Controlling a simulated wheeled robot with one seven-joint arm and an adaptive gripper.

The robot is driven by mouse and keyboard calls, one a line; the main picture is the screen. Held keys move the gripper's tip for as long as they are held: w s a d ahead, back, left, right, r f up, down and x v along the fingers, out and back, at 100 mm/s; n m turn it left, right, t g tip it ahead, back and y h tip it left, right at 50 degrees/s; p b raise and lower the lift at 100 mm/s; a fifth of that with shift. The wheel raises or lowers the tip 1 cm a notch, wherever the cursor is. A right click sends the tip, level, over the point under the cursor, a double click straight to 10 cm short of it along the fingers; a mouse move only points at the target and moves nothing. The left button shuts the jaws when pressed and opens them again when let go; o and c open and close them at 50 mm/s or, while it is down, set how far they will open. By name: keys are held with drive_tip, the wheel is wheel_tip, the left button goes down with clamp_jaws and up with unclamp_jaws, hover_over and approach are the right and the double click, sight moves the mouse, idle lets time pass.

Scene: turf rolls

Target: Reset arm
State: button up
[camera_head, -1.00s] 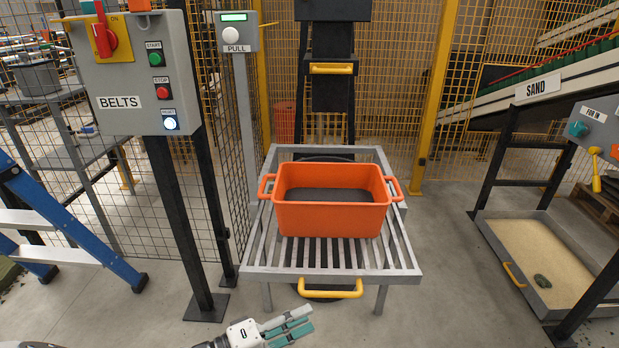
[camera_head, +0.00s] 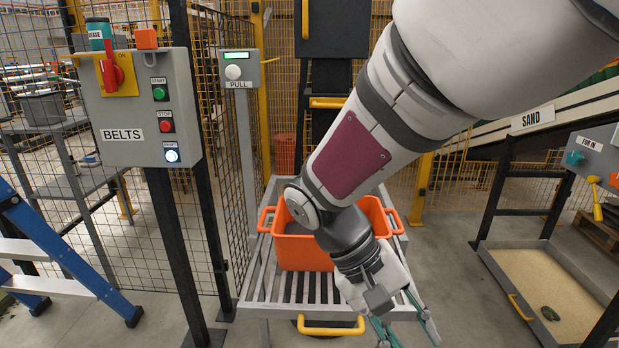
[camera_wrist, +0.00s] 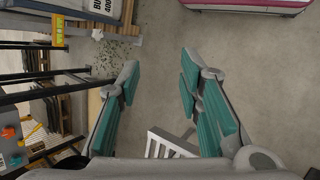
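My arm reaches down from the upper right of the head view, in front of the orange tub. My gripper (camera_head: 408,328) hangs at the bottom, just off the right front corner of the slatted metal stand, pointing down. In the wrist view my gripper (camera_wrist: 157,75) shows two teal-padded fingers spread wide apart with only bare floor between them. It is open and empty. The orange tub (camera_head: 300,255) sits on the slatted stand (camera_head: 262,288); its middle and right side are partly hidden behind my arm.
The BELTS control box (camera_head: 135,110) and the PULL post (camera_head: 238,72) stand at left, with a blue ladder (camera_head: 75,260) lower left. A sand tray (camera_head: 535,285) lies on the floor at right. Concrete floor is free between stand and tray.

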drive_tip(key=s+d+r+t+y, duration=0.2)
drive_tip(key=s+r+y, duration=0.15)
drive_tip(key=s, duration=0.45)
drive_tip(key=s+d+r+t+y, duration=0.2)
drive_tip(key=s+d+r+y, duration=0.15)
drive_tip(key=s, duration=0.55)
wheel_tip(320, 180, up, 27)
drive_tip(key=t+p, duration=0.3)
drive_tip(key=p, duration=2.2)
drive_tip(key=shift+w+m+t, duration=0.25)
drive_tip(key=shift+m+t, duration=0.05)
drive_tip(key=shift+t, duration=0.1)
